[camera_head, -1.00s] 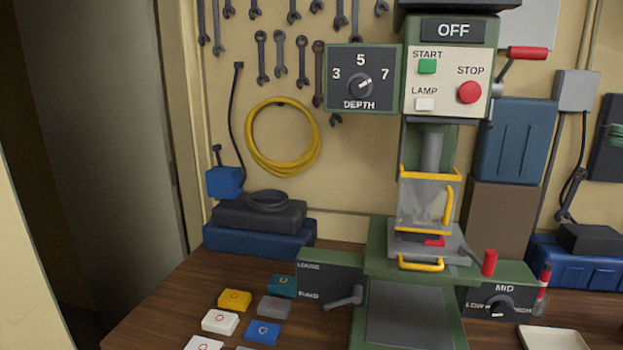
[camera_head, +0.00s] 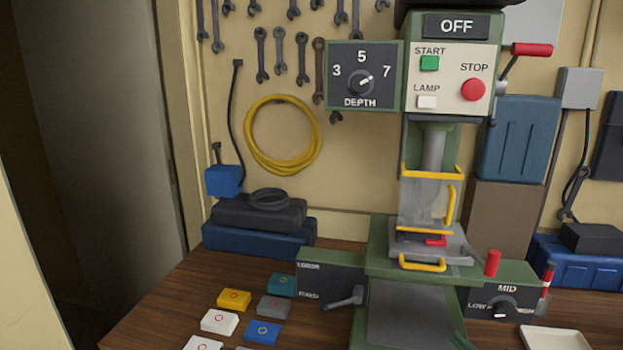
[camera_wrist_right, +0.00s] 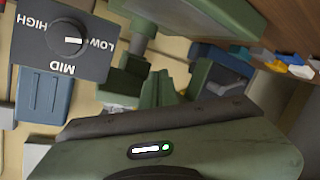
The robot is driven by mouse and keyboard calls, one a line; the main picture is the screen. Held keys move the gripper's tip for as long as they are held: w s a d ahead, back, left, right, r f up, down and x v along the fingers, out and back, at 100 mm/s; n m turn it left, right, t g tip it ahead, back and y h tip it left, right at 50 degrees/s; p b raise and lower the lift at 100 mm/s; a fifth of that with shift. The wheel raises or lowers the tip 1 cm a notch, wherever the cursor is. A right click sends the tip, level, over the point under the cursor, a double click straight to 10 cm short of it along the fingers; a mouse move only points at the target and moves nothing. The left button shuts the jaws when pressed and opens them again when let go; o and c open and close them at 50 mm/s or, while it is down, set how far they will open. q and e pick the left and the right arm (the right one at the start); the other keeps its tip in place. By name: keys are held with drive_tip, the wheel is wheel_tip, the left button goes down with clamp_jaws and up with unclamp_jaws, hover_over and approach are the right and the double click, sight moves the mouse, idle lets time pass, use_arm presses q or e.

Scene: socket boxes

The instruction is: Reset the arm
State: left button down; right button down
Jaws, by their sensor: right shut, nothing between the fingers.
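My right gripper (camera_wrist_right: 165,95) shows in the right wrist view as dark green fingers beyond the green wrist housing with its lit green light. It is shut and nothing shows between the fingers. The green drill press stands in the middle of the head view, with an OFF display (camera_head: 456,26) and a depth dial (camera_head: 361,83) turned toward 7. The LOW/MID/HIGH knob box (camera_head: 503,297) is at its right; its knob (camera_wrist_right: 66,39) shows upside down in the wrist view. My left gripper is not in view.
Several small coloured boxes lie on the bench at the left, including a yellow one (camera_head: 234,299) and a blue one (camera_head: 263,332). A pale tray (camera_head: 553,340) is at the lower right. A lever with a red knob (camera_head: 492,262) sticks out beside the press. Wrenches hang on the wall.

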drive_tip(key=s+a+f+m+g+h, duration=0.1)
drive_tip(key=s+a+f+m+g, duration=0.15)
drive_tip(key=s+f, duration=0.35)
drive_tip(key=s+a+f+m+g+h, duration=0.1)
drive_tip(key=s+a+f+g, duration=0.1)
drive_tip(key=s+f+g, duration=0.35)
drive_tip(key=s+a+f+m+g, duration=0.1)
drive_tip(key=s+a+f+g, duration=0.15)
drive_tip(key=s, duration=0.65)
drive_tip(key=s+a+f+m+g, duration=0.1)
drive_tip(key=s+a+f+g, duration=0.15)
drive_tip(key=s, duration=0.55)
drive_tip(key=s+f+x, duration=0.1)
drive_tip(key=s+x, duration=0.2)
drive_tip(key=x, duration=0.9)
drive_tip(key=s+a+x, duration=0.1)
drive_tip(key=s+x, duration=0.1)
drive_tip(key=x, duration=0.9)
drive_tip(key=s+d+f, duration=0.2)
drive_tip(key=s+f, duration=0.7)
drive_tip(key=f, duration=0.1)
drive_tip(key=s+d+f+g, duration=0.1)
drive_tip(key=s+d+f, duration=0.1)
drive_tip(key=s+f, duration=0.7)
drive_tip(key=shift+s+f+n+g, duration=0.25)
drive_tip(key=shift+f+n+g, duration=0.05)
drive_tip(key=shift+f+n, duration=0.1)
